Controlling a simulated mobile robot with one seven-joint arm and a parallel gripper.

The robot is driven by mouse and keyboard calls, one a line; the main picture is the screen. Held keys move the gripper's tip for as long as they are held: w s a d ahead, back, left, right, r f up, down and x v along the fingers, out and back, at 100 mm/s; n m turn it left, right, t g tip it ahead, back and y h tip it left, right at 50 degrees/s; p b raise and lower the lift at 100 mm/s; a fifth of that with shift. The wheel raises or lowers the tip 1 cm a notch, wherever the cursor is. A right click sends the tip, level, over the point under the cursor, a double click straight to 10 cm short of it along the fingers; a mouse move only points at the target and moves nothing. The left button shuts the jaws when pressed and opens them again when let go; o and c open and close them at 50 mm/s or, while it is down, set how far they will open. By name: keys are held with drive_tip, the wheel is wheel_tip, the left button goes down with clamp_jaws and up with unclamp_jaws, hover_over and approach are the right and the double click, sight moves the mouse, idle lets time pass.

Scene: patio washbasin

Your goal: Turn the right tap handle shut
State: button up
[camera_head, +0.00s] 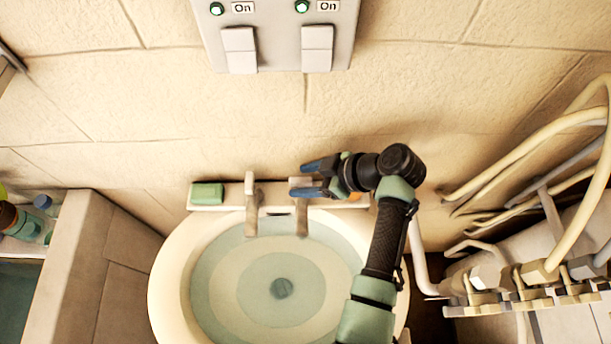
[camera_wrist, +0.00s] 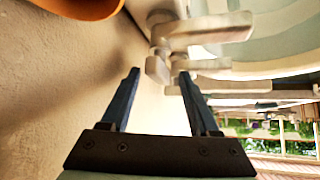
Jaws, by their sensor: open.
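The right tap (camera_head: 302,222) stands on the back rim of the basin (camera_head: 172,285), its pale spout pointing over the water. Its handle is at the top, partly covered by my gripper in the head view. My gripper (camera_head: 304,179) comes in from the right with its two blue fingers apart. In the wrist view, the pale handle (camera_wrist: 158,69) shows in the gap between the open fingertips (camera_wrist: 158,73). I cannot tell whether either finger touches it. The left tap (camera_head: 251,210) stands beside it, to the left of my fingers.
A green soap bar (camera_head: 207,193) lies on the rim's left end. An orange object (camera_wrist: 85,6) is close by in the wrist view. The wall is just behind the taps. Pipes (camera_head: 540,275) fill the right side. A switch panel (camera_head: 277,35) is above.

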clamp_jaws()
drive_tip(key=shift+s+a+m, duration=0.1)
drive_tip(key=shift+a+m, duration=0.05)
drive_tip(key=shift+m, duration=0.15)
drive_tip(key=m+t, duration=0.1)
drive_tip(key=m+h+p, duration=0.1)
drive_tip(key=m+t+p, duration=0.1)
drive_tip(key=shift+s+a+m+t+h, duration=0.2)
drive_tip(key=shift+s+m+t+h, duration=0.1)
drive_tip(key=shift+m, duration=0.1)
drive_tip(key=m+h+p, duration=0.1)
drive_tip(key=m, duration=0.1)
drive_tip(key=m+t+h+p, duration=0.1)
drive_tip(key=m, duration=0.1)
drive_tip(key=m+t+h+p, duration=0.1)
drive_tip(key=m+h, duration=0.1)
drive_tip(key=shift+a, duration=0.4)
drive_tip(key=m+h+p, duration=0.1)
drive_tip(key=m+h, duration=0.2)
drive_tip(key=shift+a+f+m+t, duration=0.1)
drive_tip(key=shift+a+m+t, duration=0.05)
drive_tip(key=shift+m+t, duration=0.25)
drive_tip(key=shift+w+m+g+h+b, duration=0.1)
drive_tip(key=shift+m+g+h+b, duration=0.3)
drive_tip(key=shift+m+h+b, duration=0.85)
drive_tip(key=shift+f+m+h+p, duration=0.1)
drive_tip(key=shift+m+h+p, duration=0.2)
drive_tip(key=shift+m, duration=0.45)
unclamp_jaws()
drive_tip(key=shift+a, duration=0.1)
